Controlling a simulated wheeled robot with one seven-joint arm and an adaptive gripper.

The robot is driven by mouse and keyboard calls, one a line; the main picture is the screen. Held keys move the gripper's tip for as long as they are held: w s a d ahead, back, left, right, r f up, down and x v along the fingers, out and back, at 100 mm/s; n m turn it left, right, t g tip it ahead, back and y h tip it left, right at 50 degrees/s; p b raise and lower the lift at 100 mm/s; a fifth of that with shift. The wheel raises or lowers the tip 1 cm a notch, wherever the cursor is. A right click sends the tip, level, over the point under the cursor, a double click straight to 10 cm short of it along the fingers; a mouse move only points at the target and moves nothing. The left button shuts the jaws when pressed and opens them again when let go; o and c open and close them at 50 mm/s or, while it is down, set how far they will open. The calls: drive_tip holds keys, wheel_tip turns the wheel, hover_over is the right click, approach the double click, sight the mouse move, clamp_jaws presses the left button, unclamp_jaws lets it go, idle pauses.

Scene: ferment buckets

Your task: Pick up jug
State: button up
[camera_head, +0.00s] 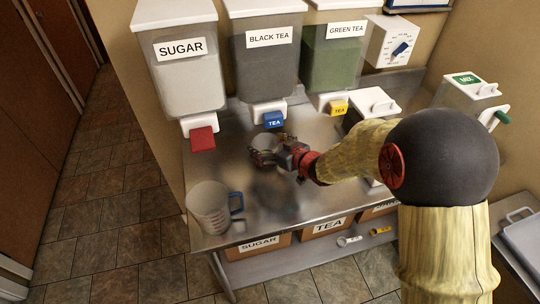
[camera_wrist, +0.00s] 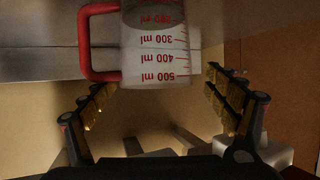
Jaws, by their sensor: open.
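A clear measuring jug (camera_wrist: 158,45) with a red handle (camera_wrist: 86,42) fills the top middle of the wrist view, its red millilitre marks upside down. A second, larger clear jug (camera_head: 208,208) with a blue handle stands at the counter's front left corner, apart from my gripper.
The sugar (camera_head: 187,79), black tea (camera_head: 268,68) and green tea (camera_head: 333,62) dispensers line the wall, their taps overhanging the metal counter (camera_head: 222,155). A white lidded box (camera_head: 374,103) stands to the right.

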sight(259, 139)
drive_tip(key=shift+b+x, duration=1.1)
drive_tip(key=shift+x, duration=1.65)
drive_tip(key=shift+w+d, duration=0.15)
drive_tip(key=shift+d, duration=0.1)
drive_tip(key=shift+c, duration=1.2)
drive_tip(key=c, duration=1.1)
drive_tip(key=shift+c, duration=0.7)
drive_tip(key=shift+r, duration=0.2)
